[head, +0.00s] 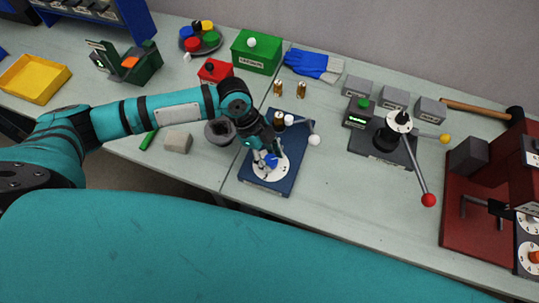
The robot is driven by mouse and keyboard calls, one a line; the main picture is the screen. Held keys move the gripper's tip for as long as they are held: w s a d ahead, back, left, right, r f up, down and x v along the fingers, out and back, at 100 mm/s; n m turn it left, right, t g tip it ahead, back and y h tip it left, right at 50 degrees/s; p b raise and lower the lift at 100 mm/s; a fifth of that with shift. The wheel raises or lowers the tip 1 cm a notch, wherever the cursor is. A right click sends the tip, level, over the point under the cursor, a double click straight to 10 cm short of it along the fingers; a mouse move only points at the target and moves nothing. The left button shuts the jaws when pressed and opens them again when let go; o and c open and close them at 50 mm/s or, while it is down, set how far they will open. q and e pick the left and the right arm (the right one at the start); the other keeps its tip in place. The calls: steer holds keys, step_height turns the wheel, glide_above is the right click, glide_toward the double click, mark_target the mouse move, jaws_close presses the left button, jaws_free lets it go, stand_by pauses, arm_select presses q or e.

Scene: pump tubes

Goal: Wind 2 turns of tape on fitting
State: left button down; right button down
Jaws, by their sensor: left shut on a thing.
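A dark blue plate (285,183) on the bench carries a white dial disc (283,170) with dark marks. A blue knob (271,160) shows over the disc. A brass fitting (279,121) with a dark band stands upright at the back of the plate, beside a small white knob (289,119) and a lever with a white ball (314,140). My left gripper (264,158) points down over the disc, shut on the blue knob; its fingers hide part of the disc. Tape on the fitting is too small to make out. My right gripper is not in view.
Two loose brass fittings (300,90) stand behind the plate. A red box (214,70), a green box (256,53) and blue gloves (314,65) lie further back. A lever press with a red ball (428,200) and a red machine (478,215) stand to the right.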

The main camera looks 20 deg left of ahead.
arm_select(q)
steer(key=m+g, duration=0.1)
steer(key=m, duration=0.1)
steer(key=shift+w+m+b, duration=0.1)
steer(key=shift+m+b, duration=0.25)
steer(key=shift+m, duration=0.35)
steer(key=shift+m+g+y+b, duration=0.35)
steer(key=shift+m+g+y, duration=0.05)
steer(key=shift+m, duration=0.4)
steer(key=shift+m+g, duration=0.3)
steer(key=shift+m, duration=0.6)
steer(key=c, duration=1.1)
jaws_free()
